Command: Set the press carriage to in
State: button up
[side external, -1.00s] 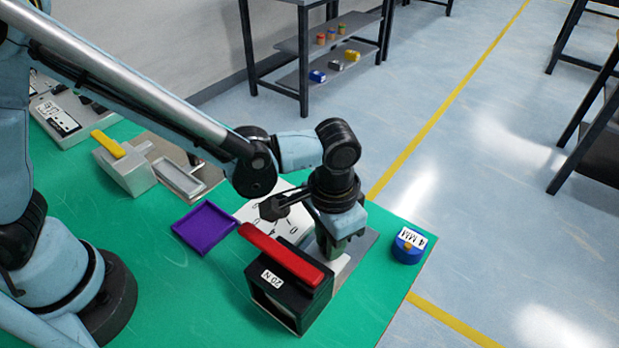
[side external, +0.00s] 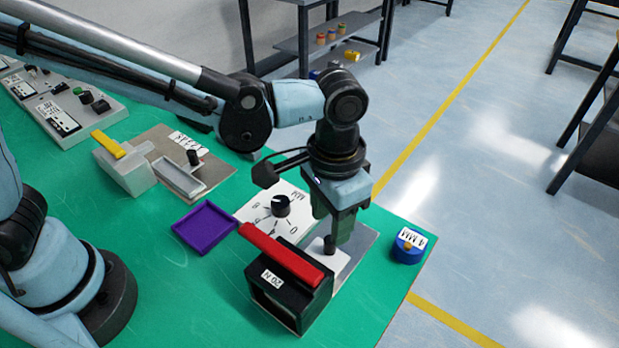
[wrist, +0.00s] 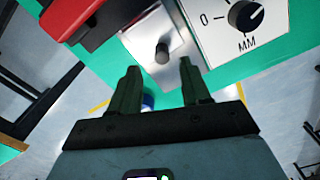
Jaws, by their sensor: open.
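The press (side external: 318,297) is a black frame with a red lever (side external: 285,254) and a "20 N" label; it also shows in the wrist view (wrist: 93,18). The pale carriage (side external: 322,262) lies beside the press on a grey plate (side external: 360,252), with an upright dark knob (side external: 331,244) on it. I cannot tell how far the carriage reaches into the press. My gripper (side external: 332,222) is open and empty, pointing down just above the knob. In the wrist view the knob (wrist: 162,54) appears between the fingertips of my gripper (wrist: 157,67), apart from them.
A dial panel marked MM (side external: 262,212) stands behind the press, and a purple tray (side external: 205,227) lies to its left. A round blue "4 MM" piece (side external: 407,247) sits near the mat's right edge. A grey device with a yellow lever (side external: 125,167) stands further left.

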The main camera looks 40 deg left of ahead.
jog(key=shift+r, duration=2.85)
jog(key=s+a+n+t, duration=0.2)
jog(key=a+n+t, duration=0.2)
jog(key=a, duration=2)
jog(key=t, duration=0.3)
jog(key=shift+r+n, duration=0.25)
jog(key=shift+n, duration=0.05)
